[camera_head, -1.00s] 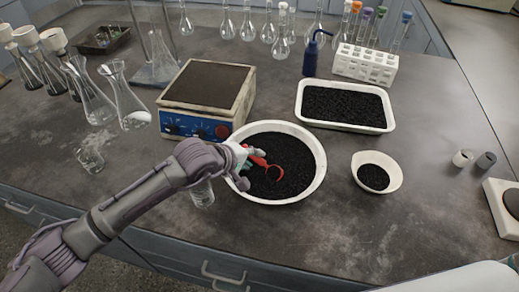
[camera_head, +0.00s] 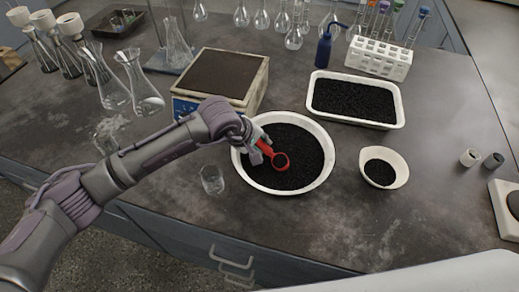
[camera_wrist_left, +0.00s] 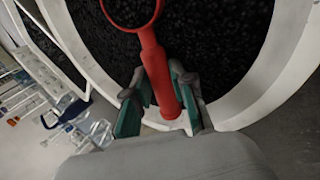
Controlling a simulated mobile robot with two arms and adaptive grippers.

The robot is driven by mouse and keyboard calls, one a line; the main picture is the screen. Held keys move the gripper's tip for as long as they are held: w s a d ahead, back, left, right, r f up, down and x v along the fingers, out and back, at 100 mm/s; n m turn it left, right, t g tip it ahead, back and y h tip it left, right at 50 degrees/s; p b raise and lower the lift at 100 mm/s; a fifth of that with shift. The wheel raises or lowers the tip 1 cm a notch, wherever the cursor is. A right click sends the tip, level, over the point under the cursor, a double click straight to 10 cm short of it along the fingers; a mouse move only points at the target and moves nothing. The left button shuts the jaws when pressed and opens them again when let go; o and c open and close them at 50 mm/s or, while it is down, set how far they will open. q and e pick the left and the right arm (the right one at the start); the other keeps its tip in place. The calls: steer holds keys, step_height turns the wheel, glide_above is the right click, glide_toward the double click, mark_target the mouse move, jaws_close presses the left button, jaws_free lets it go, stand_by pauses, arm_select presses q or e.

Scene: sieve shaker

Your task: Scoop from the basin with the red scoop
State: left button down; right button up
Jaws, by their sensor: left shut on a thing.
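The basin (camera_head: 325,176) is a round white bowl of black granules near the middle of the bench; its rim curves across the left wrist view (camera_wrist_left: 278,75). The red scoop (camera_head: 281,160) is over the granules at the basin's left half, its ring-shaped head toward the middle. My left gripper (camera_head: 258,152) is shut on the scoop's handle at the basin's left rim. In the left wrist view the red handle (camera_wrist_left: 158,75) runs between the green-padded fingers (camera_wrist_left: 160,98). I cannot tell whether the scoop head touches the granules. My right gripper is not in view.
A white tray of black granules (camera_head: 399,108) is at the back right, and a small white bowl (camera_head: 400,172) is to the right. A glass beaker (camera_head: 212,180) stands close to the basin's left, below my arm.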

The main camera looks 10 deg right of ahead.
arm_select(q)
steer(key=shift+w+d+b, duration=0.1)
steer(key=shift+d+b, duration=0.05)
steer(key=shift+b, duration=0.15)
steer(key=shift+w+d+r+p, duration=0.1)
steer(key=shift+d+r+p, duration=0.15)
steer(key=shift+r+p, duration=0.7)
steer(key=shift+d+r+g+y+p, duration=0.15)
steer(key=shift+r+g+y+p, duration=0.35)
steer(key=shift+r+y, duration=0.15)
steer(key=shift+w+d+r+g+y+p, duration=0.1)
steer(key=shift+d+r+g+y+p, duration=0.05)
steer(key=shift+r+g+y+p, duration=0.3)
steer(key=shift+r+g+y, duration=0.2)
steer(key=shift+g+y, duration=0.05)
steer(key=shift+y, duration=0.25)
